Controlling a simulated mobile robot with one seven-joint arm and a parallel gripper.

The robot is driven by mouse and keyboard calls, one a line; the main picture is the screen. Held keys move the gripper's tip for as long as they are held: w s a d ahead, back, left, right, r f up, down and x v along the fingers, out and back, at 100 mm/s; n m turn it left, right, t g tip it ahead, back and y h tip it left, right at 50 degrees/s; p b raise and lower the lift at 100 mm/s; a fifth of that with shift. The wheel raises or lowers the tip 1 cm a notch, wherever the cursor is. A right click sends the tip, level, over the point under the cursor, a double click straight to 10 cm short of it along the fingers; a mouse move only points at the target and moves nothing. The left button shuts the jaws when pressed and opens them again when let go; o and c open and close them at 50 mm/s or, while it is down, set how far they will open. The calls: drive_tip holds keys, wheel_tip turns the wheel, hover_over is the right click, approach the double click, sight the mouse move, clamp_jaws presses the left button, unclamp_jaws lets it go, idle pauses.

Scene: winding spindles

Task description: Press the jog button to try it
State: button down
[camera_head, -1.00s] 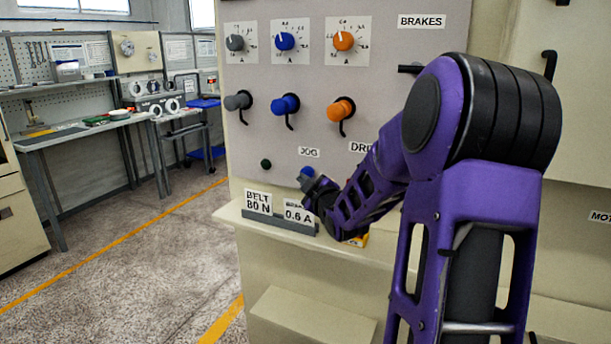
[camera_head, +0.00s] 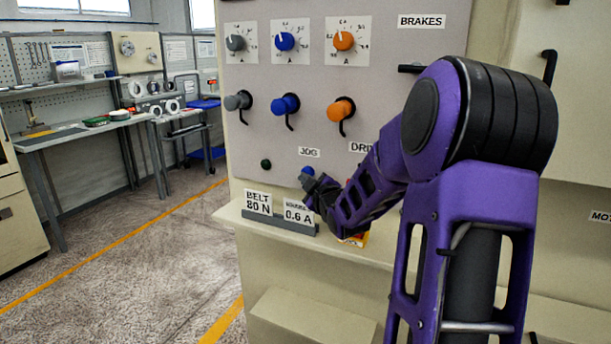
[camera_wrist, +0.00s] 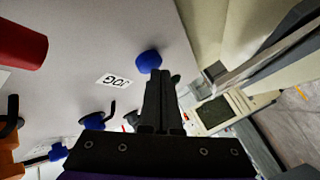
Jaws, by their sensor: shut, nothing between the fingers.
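The blue jog button (camera_head: 307,171) sits on the grey panel under the JOG label (camera_head: 309,153). In the wrist view the blue button (camera_wrist: 148,61) and the JOG label (camera_wrist: 114,80) show upside down. My gripper (camera_head: 312,187) is at the lower part of the panel, close to the button. In the wrist view my gripper (camera_wrist: 160,74) is shut and empty, its fingertips beside the button's edge. I cannot tell whether they touch it.
Knobs with hooked wires, such as the blue one (camera_head: 285,104), are above. A dark round fitting (camera_head: 266,165) is left of the button. A ledge (camera_head: 330,242) below bears the BELT 80 N card (camera_head: 258,202). A red part (camera_wrist: 22,45) is near in the wrist view.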

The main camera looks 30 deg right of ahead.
drive_tip(key=shift+s+a, duration=0.1)
drive_tip(key=shift+s+a+b, duration=0.5)
drive_tip(key=shift+a, duration=0.1)
drive_tip(key=shift+a, duration=0.1)
drive_tip(key=s+a, duration=0.1)
drive_tip(key=a, duration=0.1)
drive_tip(key=s+a+b, duration=0.1)
drive_tip(key=s, duration=0.1)
drive_tip(key=shift+a, duration=0.35)
idle(0.6)
